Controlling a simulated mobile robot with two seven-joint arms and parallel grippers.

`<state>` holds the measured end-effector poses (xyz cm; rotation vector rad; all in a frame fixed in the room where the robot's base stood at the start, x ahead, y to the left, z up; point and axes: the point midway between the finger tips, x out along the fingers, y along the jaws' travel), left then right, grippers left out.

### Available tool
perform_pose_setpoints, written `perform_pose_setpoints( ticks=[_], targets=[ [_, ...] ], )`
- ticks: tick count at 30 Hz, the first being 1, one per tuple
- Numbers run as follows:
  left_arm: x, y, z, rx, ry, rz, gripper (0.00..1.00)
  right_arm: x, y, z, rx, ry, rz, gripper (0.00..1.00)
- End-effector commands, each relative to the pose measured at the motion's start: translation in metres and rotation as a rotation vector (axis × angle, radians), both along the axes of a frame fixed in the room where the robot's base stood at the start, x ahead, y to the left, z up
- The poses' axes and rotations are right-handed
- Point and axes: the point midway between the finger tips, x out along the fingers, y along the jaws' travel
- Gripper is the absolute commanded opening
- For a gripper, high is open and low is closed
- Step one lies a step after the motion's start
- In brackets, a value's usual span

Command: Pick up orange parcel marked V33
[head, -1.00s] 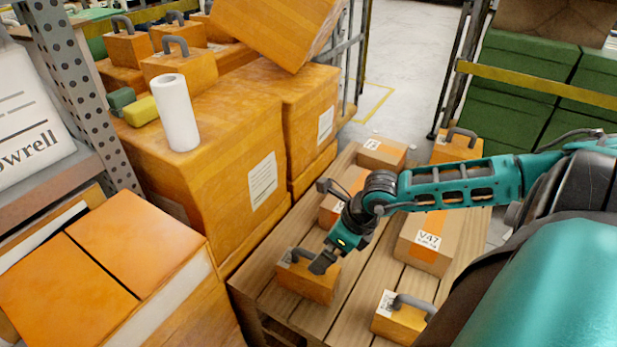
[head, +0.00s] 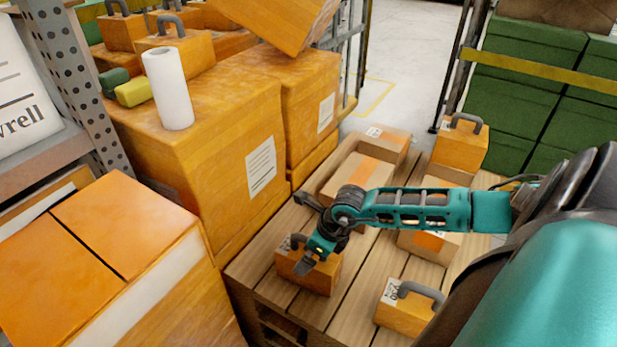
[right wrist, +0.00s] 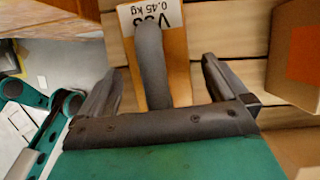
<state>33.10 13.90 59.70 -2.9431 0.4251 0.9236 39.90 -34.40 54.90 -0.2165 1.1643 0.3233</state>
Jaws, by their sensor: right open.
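The orange parcel (head: 318,278) with a grey handle sits at the pallet's near left corner in the head view. In the right wrist view the parcel (right wrist: 178,62) has a white label, partly covered by the handle, that seems to read V33 above 0.45 kg. My right gripper (head: 308,264) is at this parcel and partly hides it. In the right wrist view my right gripper (right wrist: 160,78) is open, with its fingers apart on either side of the grey handle (right wrist: 150,65). My left gripper is out of view.
The wooden pallet (head: 350,311) also carries another handled orange parcel (head: 405,314) at the near right and several cardboard boxes (head: 358,172) behind. Large orange crates (head: 225,125) stand close on the left. Green boxes (head: 520,88) are at the back right.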

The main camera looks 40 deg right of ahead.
Motion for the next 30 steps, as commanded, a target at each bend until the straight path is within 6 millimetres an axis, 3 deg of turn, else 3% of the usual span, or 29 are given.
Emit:
perform_pose_setpoints(
  ticks=[3, 11, 30],
  targets=[
    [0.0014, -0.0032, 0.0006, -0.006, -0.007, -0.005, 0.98, 0.0035, 0.0014, -0.0102, 0.0, 0.0, 0.0, 1.0],
    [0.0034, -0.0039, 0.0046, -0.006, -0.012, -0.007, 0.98, 0.0037, 0.0017, -0.0099, 0.0, 0.0, 0.001, 0.98],
    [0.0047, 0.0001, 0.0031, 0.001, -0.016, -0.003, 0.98, 0.003, 0.0015, -0.0105, 0.0, 0.002, 0.0, 0.37]
  ],
)
